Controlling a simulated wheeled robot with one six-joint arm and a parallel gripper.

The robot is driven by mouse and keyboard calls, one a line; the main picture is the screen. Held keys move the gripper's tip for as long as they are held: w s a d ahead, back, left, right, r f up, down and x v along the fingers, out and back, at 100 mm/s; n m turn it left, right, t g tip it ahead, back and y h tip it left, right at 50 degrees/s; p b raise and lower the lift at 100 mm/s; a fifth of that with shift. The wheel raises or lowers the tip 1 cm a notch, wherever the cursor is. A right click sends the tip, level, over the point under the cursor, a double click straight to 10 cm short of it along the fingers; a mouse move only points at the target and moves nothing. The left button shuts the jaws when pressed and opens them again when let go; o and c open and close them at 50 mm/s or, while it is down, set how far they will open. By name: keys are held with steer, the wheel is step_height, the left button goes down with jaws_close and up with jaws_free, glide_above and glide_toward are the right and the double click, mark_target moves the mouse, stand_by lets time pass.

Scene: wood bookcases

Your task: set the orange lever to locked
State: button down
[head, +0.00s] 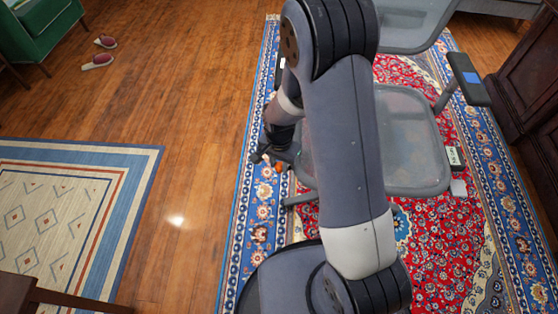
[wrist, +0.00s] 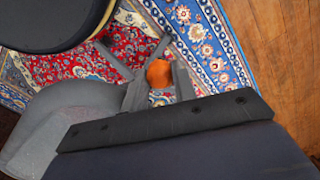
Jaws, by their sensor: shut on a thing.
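The orange lever (wrist: 158,73) shows in the wrist view between the fingers of my gripper (wrist: 160,82). My gripper is shut on it. In the head view a small bit of orange (head: 278,167) shows at the lower left of a grey office chair (head: 410,150), beside my gripper (head: 268,158). Most of the lever is hidden by the fingers, and its setting cannot be told. In the wrist view the chair's grey seat (wrist: 50,125) lies left of my gripper.
The chair stands on a red and blue patterned rug (head: 420,235). Its black armrest (head: 468,80) rises at the right. A beige and blue rug (head: 60,215), slippers (head: 98,61) and a green armchair (head: 45,25) are at the left. Bare wood floor (head: 190,130) lies between the rugs.

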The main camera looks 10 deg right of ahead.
steer(key=c, duration=1.1)
jaws_free()
steer(key=shift+c, duration=0.2)
steer(key=shift+w, duration=0.1)
